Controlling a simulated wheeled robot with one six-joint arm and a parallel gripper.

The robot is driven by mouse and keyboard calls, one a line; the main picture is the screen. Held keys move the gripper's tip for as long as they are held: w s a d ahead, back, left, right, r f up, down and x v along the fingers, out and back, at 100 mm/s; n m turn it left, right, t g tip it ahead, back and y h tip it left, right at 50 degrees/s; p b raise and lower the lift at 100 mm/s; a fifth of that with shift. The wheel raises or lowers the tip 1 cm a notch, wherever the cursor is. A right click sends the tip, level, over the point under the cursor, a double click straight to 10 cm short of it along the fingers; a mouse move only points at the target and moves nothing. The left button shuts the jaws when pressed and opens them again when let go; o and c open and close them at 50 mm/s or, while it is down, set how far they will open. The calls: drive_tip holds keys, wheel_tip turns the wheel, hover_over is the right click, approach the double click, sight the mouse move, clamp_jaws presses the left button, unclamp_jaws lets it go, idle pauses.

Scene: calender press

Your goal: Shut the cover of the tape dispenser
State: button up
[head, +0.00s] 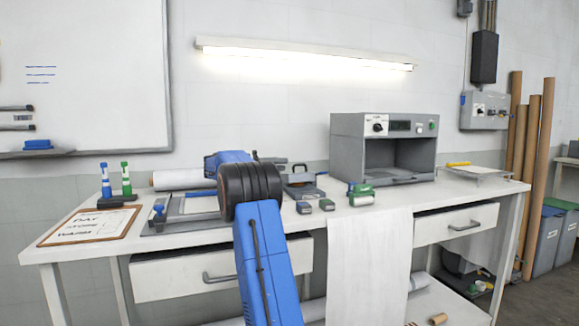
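No thing is clearly readable as the tape dispenser at this size. A small green-and-grey device with a blue part (360,194) sits near the table's front edge, right of centre. A dark grey device with a raised, hoop-like upper part (301,181) stands behind and left of it. I cannot tell which of them is the dispenser, or how its cover stands. My blue arm with a black ribbed joint rises in front of the table, left of centre. My gripper does not show; the arm hides what is behind it.
A grey open-fronted machine (386,146) stands at the back right. A clipboard (91,226), green and blue upright holders (117,183) and a flat grey board (160,226) are at left. A white sheet (368,262) hangs over the front.

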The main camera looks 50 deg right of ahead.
drive_tip(key=v, duration=1.1)
drive_tip(key=shift+s, duration=0.1)
